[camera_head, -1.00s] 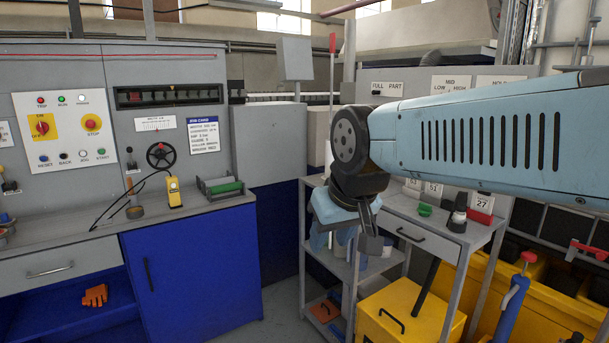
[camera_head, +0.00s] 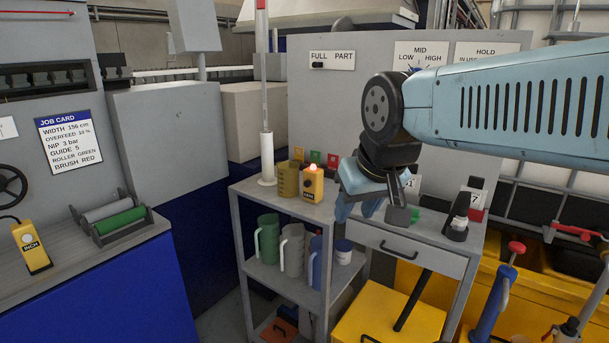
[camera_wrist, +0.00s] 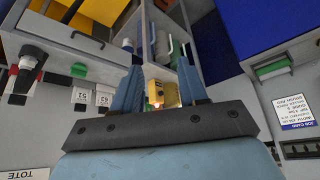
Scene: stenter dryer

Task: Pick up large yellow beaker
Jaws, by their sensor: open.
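A dark yellow, see-through beaker (camera_head: 287,179) stands upright on the top shelf of the grey cart. It is just left of a small yellow box with a lit lamp (camera_head: 312,184), which partly overlaps it. My gripper (camera_head: 371,208) is open and empty, to the right of the beaker and the box and apart from both. In the wrist view, turned upside down, my open gripper's fingers (camera_wrist: 160,70) frame the yellow lamp box (camera_wrist: 155,94). The beaker (camera_wrist: 172,95) shows beside it, near one finger.
On the cart's lower shelf (camera_head: 262,277) stand green, grey and blue jugs and a white jar. A white post with a red top (camera_head: 266,150) rises behind the beaker. A drawer unit (camera_head: 395,250) and a yellow bin (camera_head: 385,315) are at the right.

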